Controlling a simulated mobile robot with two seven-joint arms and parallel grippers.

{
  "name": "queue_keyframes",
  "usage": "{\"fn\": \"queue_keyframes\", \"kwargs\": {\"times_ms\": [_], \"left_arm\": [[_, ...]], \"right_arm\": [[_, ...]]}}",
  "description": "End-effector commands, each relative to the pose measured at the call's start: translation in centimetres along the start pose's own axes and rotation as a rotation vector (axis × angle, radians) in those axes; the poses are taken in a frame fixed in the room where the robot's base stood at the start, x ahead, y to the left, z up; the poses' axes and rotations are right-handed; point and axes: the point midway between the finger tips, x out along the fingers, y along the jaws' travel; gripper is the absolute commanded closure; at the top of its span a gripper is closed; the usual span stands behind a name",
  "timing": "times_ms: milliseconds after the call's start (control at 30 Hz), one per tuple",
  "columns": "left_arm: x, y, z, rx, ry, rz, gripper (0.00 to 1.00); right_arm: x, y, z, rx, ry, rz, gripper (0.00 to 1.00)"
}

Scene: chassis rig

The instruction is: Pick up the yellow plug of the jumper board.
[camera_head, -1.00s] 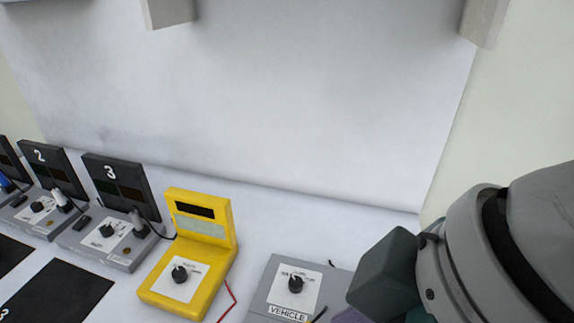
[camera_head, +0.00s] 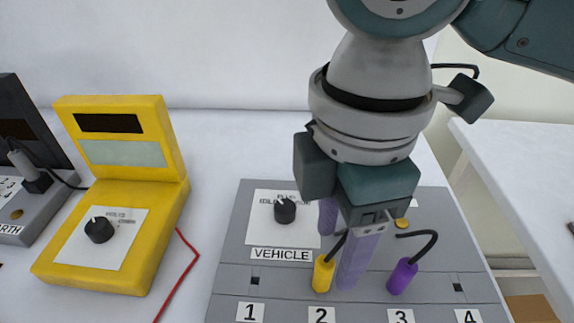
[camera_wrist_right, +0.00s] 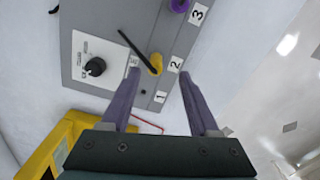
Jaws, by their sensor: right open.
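The jumper board (camera_head: 237,285) is a grey panel labelled VEHICLE with a black knob and numbered sockets 1 to 4. The yellow plug (camera_head: 323,273) stands at number 2, with a black lead rising from its top. It also shows in the right wrist view (camera_wrist_right: 155,64), just ahead of and between the open fingertips. My right gripper (camera_head: 338,260) points down over the board with its purple-grey fingers apart and empty. In the head view one finger stands close beside the yellow plug; whether they touch I cannot tell. My left gripper is not in view.
A purple plug (camera_head: 402,276) with a black lead stands at number 3, close to the right finger. A yellow meter (camera_head: 110,240) with a knob stands left of the board, a red wire (camera_head: 180,275) between them. A grey station (camera_head: 35,185) stands at far left.

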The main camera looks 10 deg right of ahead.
Motion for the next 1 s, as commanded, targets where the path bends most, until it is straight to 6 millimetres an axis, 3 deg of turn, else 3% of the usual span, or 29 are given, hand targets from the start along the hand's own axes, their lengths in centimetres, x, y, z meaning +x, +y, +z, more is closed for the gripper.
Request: {"fn": "queue_keyframes", "kwargs": {"times_ms": [333, 667, 1000], "left_arm": [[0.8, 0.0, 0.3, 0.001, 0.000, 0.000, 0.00], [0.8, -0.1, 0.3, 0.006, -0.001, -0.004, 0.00], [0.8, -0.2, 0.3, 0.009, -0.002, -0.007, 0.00]], "right_arm": [[4.8, 0.6, -0.3, 0.001, 0.000, -0.001, 0.39], [5.4, 0.6, -0.4, -0.001, 0.001, 0.002, 0.40], [5.4, 0.6, -0.4, -0.001, 0.001, 0.002, 0.78]]}}
